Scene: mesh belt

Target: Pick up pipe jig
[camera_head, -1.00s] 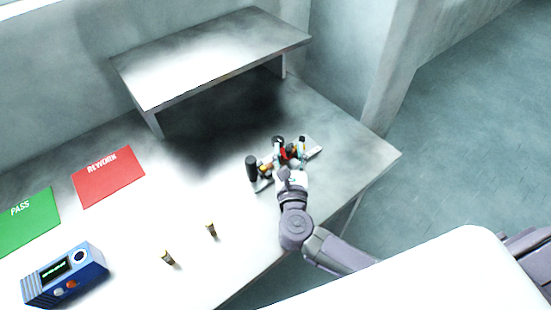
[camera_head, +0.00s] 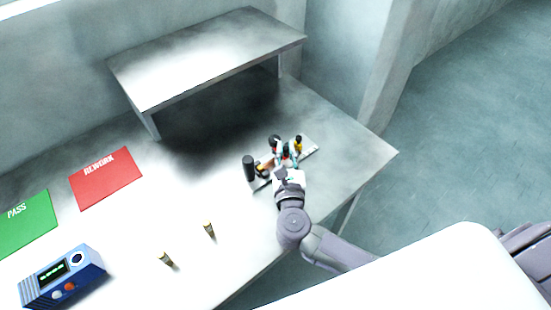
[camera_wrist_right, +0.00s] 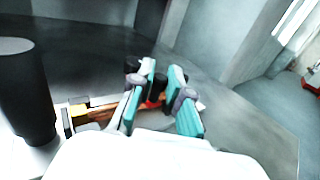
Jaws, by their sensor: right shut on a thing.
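The pipe jig is a light base plate (camera_head: 309,150) with a black upright cylinder (camera_head: 249,168) at its left end and orange, yellow and dark fittings along it. It sits at the right part of the table. My right gripper (camera_head: 287,154) is over the middle of the jig, its teal fingers shut on it. In the right wrist view the fingers (camera_wrist_right: 161,82) close around a small red and dark part, largely hidden between them. The black cylinder (camera_wrist_right: 27,95) stands at the left there, beside the orange part (camera_wrist_right: 98,112). I cannot tell whether the plate is off the table. My left gripper is not in view.
A raised grey shelf (camera_head: 205,60) stands behind the jig. Two small brass-coloured pieces (camera_head: 209,229) (camera_head: 167,259) stand in front left. A red REWORK mat (camera_head: 106,180), a green PASS mat (camera_head: 25,225) and a blue meter (camera_head: 62,276) lie left. The table's right corner is clear.

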